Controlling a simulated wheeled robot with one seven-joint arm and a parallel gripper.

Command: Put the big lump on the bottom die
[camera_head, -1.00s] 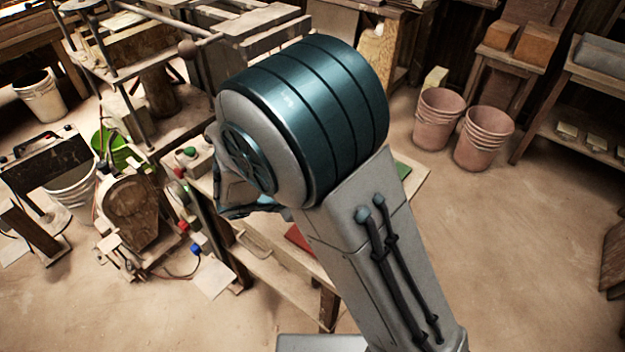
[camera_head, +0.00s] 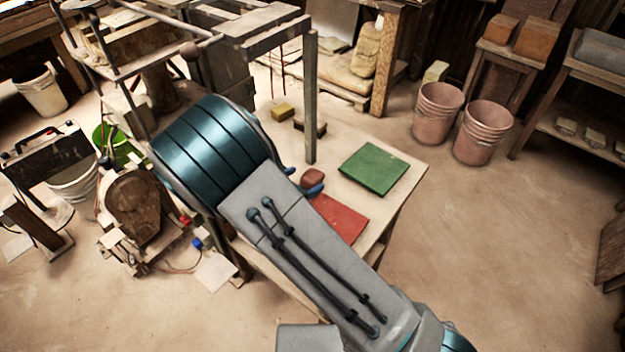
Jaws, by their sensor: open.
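A reddish-brown lump (camera_head: 313,176) lies on the table behind the red mat. My gripper (camera_head: 302,180) is mostly hidden behind my own arm. Only its blue fingertips show, apart from each other, one at the lump's left and one at its near side. The gripper is open; whether the fingertips touch the lump I cannot tell. The press (camera_head: 312,95) stands at the back left of the table. I cannot make out its bottom die, as my arm and the frame cover that area.
A red mat (camera_head: 338,217) and a green mat (camera_head: 374,168) lie on the worktable (camera_head: 408,181). A yellow block (camera_head: 283,112) and a brown brush-like block (camera_head: 316,128) lie by the press post. Stacked pink buckets (camera_head: 438,110) stand on the floor at right.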

